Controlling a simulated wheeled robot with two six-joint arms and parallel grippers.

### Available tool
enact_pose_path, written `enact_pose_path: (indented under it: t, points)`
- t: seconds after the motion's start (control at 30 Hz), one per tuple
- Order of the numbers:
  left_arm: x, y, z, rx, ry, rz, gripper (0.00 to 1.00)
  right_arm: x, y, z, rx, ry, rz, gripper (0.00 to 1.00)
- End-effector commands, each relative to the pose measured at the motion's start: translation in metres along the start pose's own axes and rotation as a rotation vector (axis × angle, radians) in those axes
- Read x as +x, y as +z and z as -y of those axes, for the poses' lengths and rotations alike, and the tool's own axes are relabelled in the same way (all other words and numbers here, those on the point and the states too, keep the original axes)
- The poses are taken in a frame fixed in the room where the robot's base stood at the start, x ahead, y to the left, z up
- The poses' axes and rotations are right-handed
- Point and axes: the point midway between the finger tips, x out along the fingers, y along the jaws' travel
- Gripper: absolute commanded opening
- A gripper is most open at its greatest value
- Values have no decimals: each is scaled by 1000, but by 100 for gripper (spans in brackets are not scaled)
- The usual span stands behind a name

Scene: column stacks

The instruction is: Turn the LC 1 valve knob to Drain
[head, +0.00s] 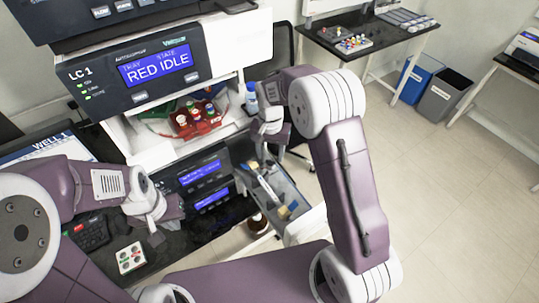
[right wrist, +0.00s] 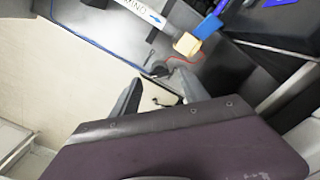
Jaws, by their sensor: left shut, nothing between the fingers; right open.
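My right gripper (head: 262,155) hangs over the grey tray with loose items, right of the stack. In the right wrist view the right gripper (right wrist: 155,92) is open with nothing visible between its fingers. My left gripper (head: 176,212) is shut and empty, in front of the lower panel with blue screens.
A red rack (head: 195,120) with vials sits in the open bay below LC 1. The grey tray (head: 300,210) juts out at the right. A white pad with buttons (head: 130,257) lies on the dark bench. Blue and grey bins (head: 443,97) stand far back right; floor between is clear.

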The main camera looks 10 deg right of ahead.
Motion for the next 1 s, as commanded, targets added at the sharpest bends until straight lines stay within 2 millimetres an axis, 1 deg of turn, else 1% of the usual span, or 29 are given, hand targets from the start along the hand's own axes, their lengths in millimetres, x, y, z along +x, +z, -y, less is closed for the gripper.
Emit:
enact_pose_path:
  t: [0.1,0.2,0.43,0.47,0.5,0.57,0.6,0.63,0.87,1.0]
  points:
    - [-4,-1,0,0,0,0,0,15,0,0,0,2,3,53]
    - [-5,-1,0,0,0,0,0,22,0,0,0,0,0,53]
    - [-4,0,0,0,0,0,0,23,0,0,0,0,-1,53]
    - [-4,0,0,0,0,0,0,23,0,0,0,0,0,47]
    - [-4,0,0,0,0,0,0,23,0,0,0,0,0,36]
    - [-4,0,0,0,0,0,0,23,0,0,0,0,0,19]
    - [-4,0,0,0,0,0,0,23,0,0,0,0,0,8]
    - [-4,0,0,0,0,0,0,23,0,0,0,-1,0,0]
    - [-5,-1,0,0,0,0,0,22,0,0,-11,-1,0,0]
    - [-6,-1,0,0,0,0,0,22,0,0,-53,0,0,0]
